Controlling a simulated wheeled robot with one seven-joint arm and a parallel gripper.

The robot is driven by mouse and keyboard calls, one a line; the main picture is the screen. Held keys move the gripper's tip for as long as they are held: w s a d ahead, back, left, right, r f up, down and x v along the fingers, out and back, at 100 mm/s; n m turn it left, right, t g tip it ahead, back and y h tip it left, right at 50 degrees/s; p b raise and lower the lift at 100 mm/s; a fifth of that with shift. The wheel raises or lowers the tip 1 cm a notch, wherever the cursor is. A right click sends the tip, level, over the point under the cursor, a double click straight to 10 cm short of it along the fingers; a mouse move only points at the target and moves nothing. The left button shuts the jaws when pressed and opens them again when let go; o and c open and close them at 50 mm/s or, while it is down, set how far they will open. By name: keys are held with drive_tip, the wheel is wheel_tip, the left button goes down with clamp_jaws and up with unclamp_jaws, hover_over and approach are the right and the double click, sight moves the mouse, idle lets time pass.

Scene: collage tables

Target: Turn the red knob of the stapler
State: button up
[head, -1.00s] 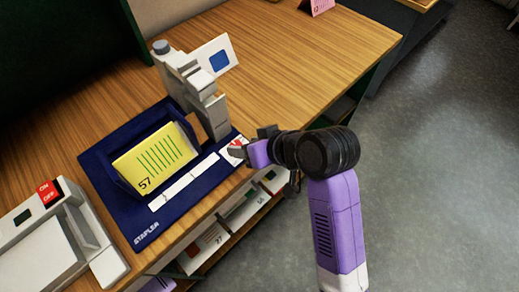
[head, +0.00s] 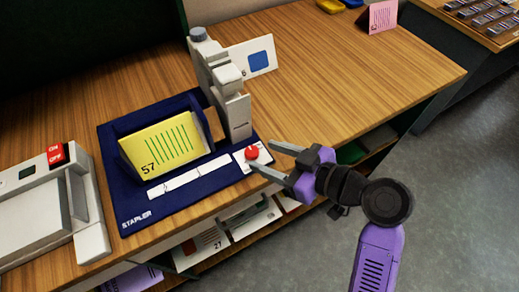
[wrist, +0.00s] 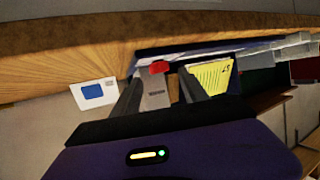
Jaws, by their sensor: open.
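The stapler has a dark blue base (head: 185,197) on the wooden table, with a grey upright head (head: 222,90) and a yellow card marked 57 (head: 160,148) in its holder. Its red knob (head: 252,153) sits on a white plate at the base's right corner. The red knob also shows in the wrist view (wrist: 159,67), beyond and between the fingers. My gripper (head: 262,160) is open and empty, just right of the knob. One fingertip looks very near the knob in the head view; I cannot tell whether it touches.
A grey machine with a red ON/OFF switch (head: 57,154) stands at the left. A white card with a blue square (head: 258,58) stands behind the stapler head. Shelves with cards (head: 235,225) lie under the table edge.

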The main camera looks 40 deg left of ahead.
sight(252, 152)
drive_tip(key=shift+x, duration=1.95)
clamp_jaws()
